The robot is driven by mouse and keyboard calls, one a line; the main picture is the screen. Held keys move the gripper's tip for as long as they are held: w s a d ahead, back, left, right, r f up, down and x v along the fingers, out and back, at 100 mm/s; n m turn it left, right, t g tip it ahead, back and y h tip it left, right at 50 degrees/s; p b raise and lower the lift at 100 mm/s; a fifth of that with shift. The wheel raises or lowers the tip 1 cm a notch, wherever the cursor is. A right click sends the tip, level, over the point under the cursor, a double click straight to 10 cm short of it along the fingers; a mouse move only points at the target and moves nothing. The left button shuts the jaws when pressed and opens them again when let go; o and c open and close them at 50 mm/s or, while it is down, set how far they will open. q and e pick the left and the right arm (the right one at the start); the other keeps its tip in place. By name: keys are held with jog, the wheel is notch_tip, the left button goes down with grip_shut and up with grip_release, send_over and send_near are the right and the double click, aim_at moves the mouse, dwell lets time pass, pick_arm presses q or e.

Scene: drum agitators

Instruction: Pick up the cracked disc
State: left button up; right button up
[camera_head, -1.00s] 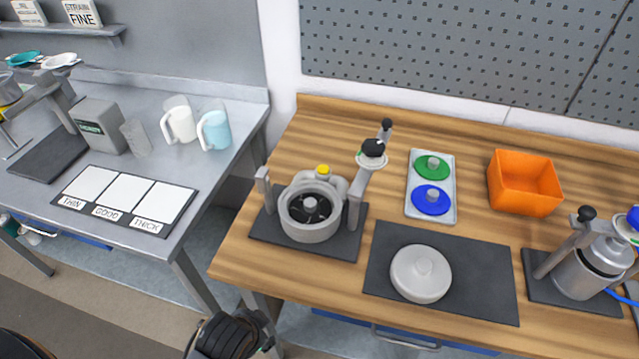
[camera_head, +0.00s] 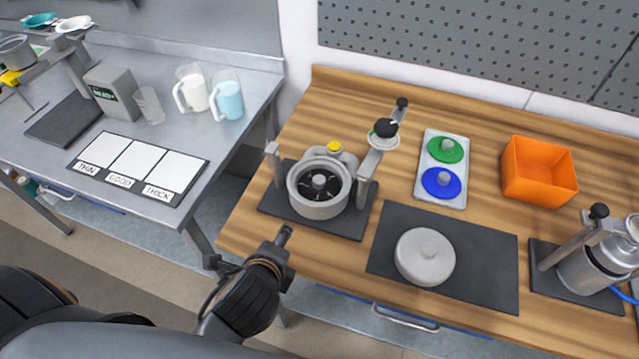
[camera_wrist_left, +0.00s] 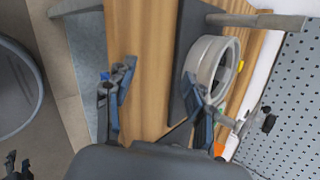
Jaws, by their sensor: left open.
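A grey drum (camera_head: 319,188) stands open on a dark mat, with a dark disc (camera_head: 310,193) inside around a grey hub. I cannot make out a crack in it at this size. My left gripper (camera_head: 284,238) is at the wooden bench's front edge, below and left of the drum, apart from it. In the left wrist view its fingers (camera_wrist_left: 160,100) are spread and empty, with the drum (camera_wrist_left: 208,75) beyond the right finger. The disc is hidden there by the drum wall. My right gripper is not in view.
A round grey lid (camera_head: 424,257) lies on a dark mat (camera_head: 480,255). A tray (camera_head: 453,202) holds a green disc (camera_head: 447,149) and a blue disc (camera_head: 441,182). A raised arm with a black knob (camera_head: 385,128) stands beside the drum. An orange bin (camera_head: 539,171) is at right.

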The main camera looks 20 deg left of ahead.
aim_at(319, 183)
pick_arm(q)
jog(key=w+d+r+m+t, duration=0.45)
jog(key=r+m, duration=0.25)
jog(key=m, duration=0.7)
jog(key=x, duration=0.4)
jog(key=p+x, duration=0.1)
jog(key=x, duration=0.7)
jog(key=shift+w+d+f, duration=0.2)
jog(key=shift+w+f, duration=0.1)
jog(key=shift+f, duration=0.2)
jog(key=shift+s, duration=0.1)
jog(key=shift+c, duration=0.6)
grip_shut()
